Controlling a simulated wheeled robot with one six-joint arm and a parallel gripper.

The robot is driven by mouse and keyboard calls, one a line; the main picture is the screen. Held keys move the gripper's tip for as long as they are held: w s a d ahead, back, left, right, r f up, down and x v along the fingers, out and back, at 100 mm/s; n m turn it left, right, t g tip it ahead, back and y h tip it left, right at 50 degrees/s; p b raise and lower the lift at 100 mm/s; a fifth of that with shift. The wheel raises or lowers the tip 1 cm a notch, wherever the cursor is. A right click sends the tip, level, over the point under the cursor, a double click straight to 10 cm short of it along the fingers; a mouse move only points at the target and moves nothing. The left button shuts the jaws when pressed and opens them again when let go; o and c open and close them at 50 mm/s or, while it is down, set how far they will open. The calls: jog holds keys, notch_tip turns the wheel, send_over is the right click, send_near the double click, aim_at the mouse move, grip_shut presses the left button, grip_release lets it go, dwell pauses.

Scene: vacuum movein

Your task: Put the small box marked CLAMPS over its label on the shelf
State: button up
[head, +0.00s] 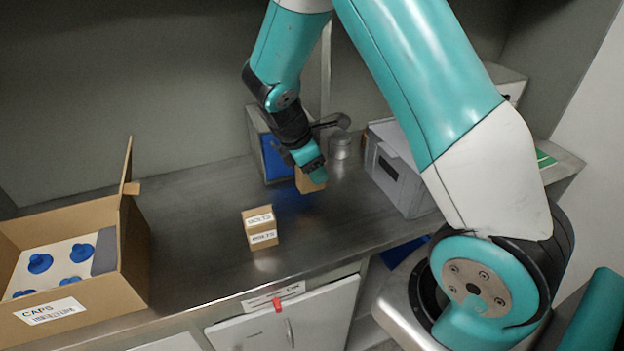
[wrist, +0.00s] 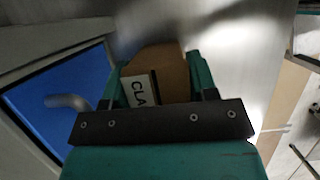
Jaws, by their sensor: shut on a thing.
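The small cardboard box (wrist: 165,68) is between my gripper's fingers in the wrist view, with a white label reading "CLA" and the rest hidden. In the head view this box (head: 310,181) shows below my gripper (head: 308,163), which is shut on it above or at the back of the metal counter; I cannot tell whether it touches the counter. The shelf label for CLAMPS is not readable in either view.
Another small box (head: 260,228) with labels stands mid-counter (head: 190,230). An open carton marked CAPS (head: 60,312) is at left. A blue-fronted grey box (head: 268,150), a metal jar (head: 340,146) and a grey bin (head: 395,175) stand near my gripper.

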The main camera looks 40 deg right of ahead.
jog(key=shift+f, duration=1.85)
jog(key=shift+f, duration=0.2)
jog(key=o, duration=1)
jog(key=shift+o, duration=0.2)
jog(key=shift+r, duration=0.2)
